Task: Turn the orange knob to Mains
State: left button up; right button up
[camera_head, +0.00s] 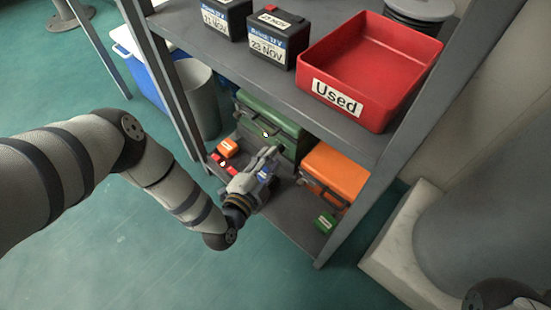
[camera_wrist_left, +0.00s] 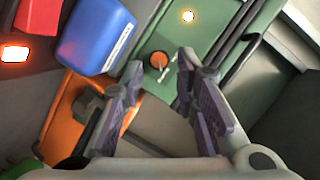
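The orange knob (camera_wrist_left: 159,60) shows in the left wrist view as a small round knob with a dark surround, on the front of a green case (camera_wrist_left: 215,30). Pale markings lie beside it, too small to read. In the head view the green case (camera_head: 268,125) sits on the lower shelf, and I cannot make out the knob. My left gripper (camera_wrist_left: 161,68) is open, its two fingers apart, with the knob appearing between the fingertips. I cannot tell how far off it is; no contact shows. In the head view my left gripper (camera_head: 266,160) is in front of the green case.
A blue box (camera_wrist_left: 95,35) and a red thing (camera_wrist_left: 39,14) lie left of the knob in the wrist view. The upper shelf holds a red "Used" tray (camera_head: 335,97).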

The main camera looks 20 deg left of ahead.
aim_at(280, 149)
pick_arm(q)
jog(key=shift+b+x, duration=0.35)
jog(key=shift+x, duration=0.9)
grip_shut()
pick_arm(e)
jog(key=shift+w+f, duration=0.1)
jog(key=shift+f, duration=0.3)
